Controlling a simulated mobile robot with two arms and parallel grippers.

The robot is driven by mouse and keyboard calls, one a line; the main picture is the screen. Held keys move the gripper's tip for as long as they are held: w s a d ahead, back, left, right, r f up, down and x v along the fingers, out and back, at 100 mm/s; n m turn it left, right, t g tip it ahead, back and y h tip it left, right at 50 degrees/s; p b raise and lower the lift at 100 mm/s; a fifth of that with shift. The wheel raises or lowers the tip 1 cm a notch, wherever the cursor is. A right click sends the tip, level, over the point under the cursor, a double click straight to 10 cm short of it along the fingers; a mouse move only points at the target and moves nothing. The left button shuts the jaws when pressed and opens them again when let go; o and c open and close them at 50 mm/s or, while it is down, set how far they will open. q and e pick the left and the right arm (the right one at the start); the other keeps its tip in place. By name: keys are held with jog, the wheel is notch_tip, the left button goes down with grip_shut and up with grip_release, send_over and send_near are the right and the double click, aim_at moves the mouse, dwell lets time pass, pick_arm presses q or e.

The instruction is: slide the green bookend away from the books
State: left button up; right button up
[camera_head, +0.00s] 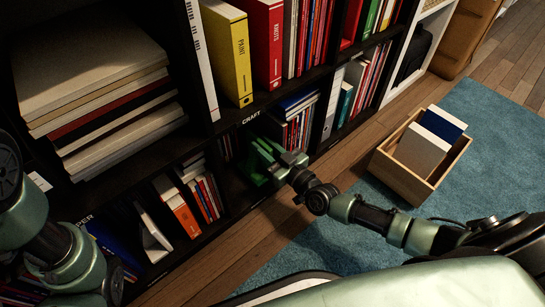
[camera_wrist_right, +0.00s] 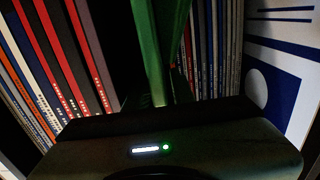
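The green bookend (camera_head: 252,168) stands in the low shelf compartment under the "CRAFT" label, partly hidden by my right gripper. In the right wrist view the bookend (camera_wrist_right: 163,45) rises upright in the middle, straight ahead of the gripper. Books (camera_wrist_right: 62,60) stand to its left with a dark gap between, and more books (camera_wrist_right: 212,50) stand close on its right. My right gripper (camera_head: 270,153) reaches into the compartment at the bookend. Its fingers are too dark to tell whether they are open, shut or touching it. My left arm shows at the left edge; its gripper is not visible.
The dark shelf (camera_head: 240,120) frames the compartment, with binders (camera_head: 228,50) above and books (camera_head: 187,212) in the neighbouring compartment at left. A wooden crate (camera_head: 398,178) stands on the blue rug (camera_head: 490,115) at right. Bare wooden floor lies before the shelf.

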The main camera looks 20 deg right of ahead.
jog(key=shift+b+x, duration=0.3)
jog(key=shift+x, duration=0.85)
grip_shut()
dwell(0.6)
